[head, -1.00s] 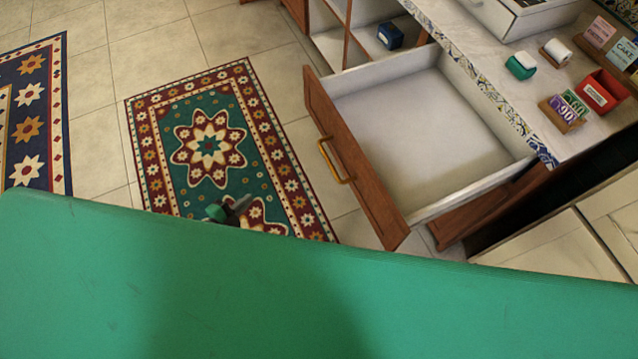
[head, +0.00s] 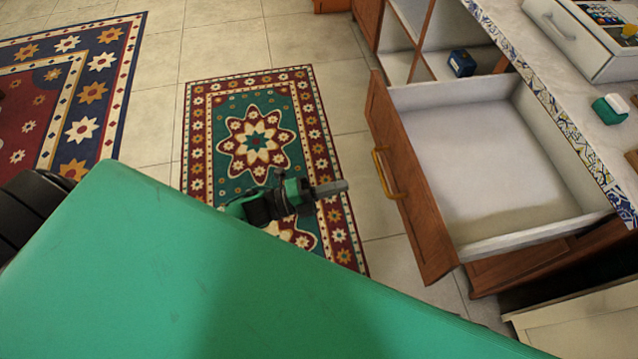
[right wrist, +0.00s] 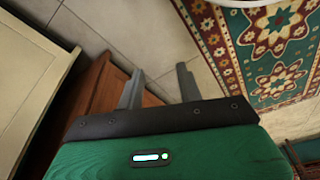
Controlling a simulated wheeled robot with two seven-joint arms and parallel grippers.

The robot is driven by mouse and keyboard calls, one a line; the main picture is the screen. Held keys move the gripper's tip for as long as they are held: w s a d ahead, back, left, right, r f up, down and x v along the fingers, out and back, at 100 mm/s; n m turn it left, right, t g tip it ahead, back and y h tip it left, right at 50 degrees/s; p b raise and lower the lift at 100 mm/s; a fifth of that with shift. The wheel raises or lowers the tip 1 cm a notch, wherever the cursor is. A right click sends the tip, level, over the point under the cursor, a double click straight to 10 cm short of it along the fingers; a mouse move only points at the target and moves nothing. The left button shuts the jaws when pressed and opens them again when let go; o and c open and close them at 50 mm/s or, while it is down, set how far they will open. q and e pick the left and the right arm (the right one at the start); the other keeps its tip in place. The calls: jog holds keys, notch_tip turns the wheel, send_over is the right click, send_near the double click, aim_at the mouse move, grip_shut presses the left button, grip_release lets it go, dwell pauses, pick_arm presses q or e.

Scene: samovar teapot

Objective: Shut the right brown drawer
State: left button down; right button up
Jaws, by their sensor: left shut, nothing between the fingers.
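The brown drawer (head: 415,190) stands pulled far out of the counter. Its wooden front has a brass handle (head: 384,173), and its pale inside is empty. My left gripper (head: 342,187) is shut and empty. It shows over the rug, left of the handle and apart from it in the picture. My right gripper (right wrist: 158,76) shows in the right wrist view with its two fingers apart and nothing between them. Brown wooden panels (right wrist: 103,85) are close to its left finger; I cannot tell whether one is the drawer front or whether they touch.
A counter with a patterned tile edge (head: 560,115) runs above the drawer. A white box (head: 570,40) and a green-and-white item (head: 609,109) stand on it. A blue item (head: 462,63) sits on an open shelf. Rugs (head: 205,130) lie on the tiled floor, which is otherwise clear.

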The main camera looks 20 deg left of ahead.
pick_arm(q)
jog(key=x, duration=0.7)
jog(key=shift+p, duration=0.3)
pick_arm(e)
jog(key=shift+s+f, duration=0.25)
jog(key=shift+f, duration=0.75)
pick_arm(q)
jog(key=shift+w, duration=0.1)
pick_arm(e)
jog(key=shift+w+r, duration=0.1)
jog(key=shift+w, duration=0.1)
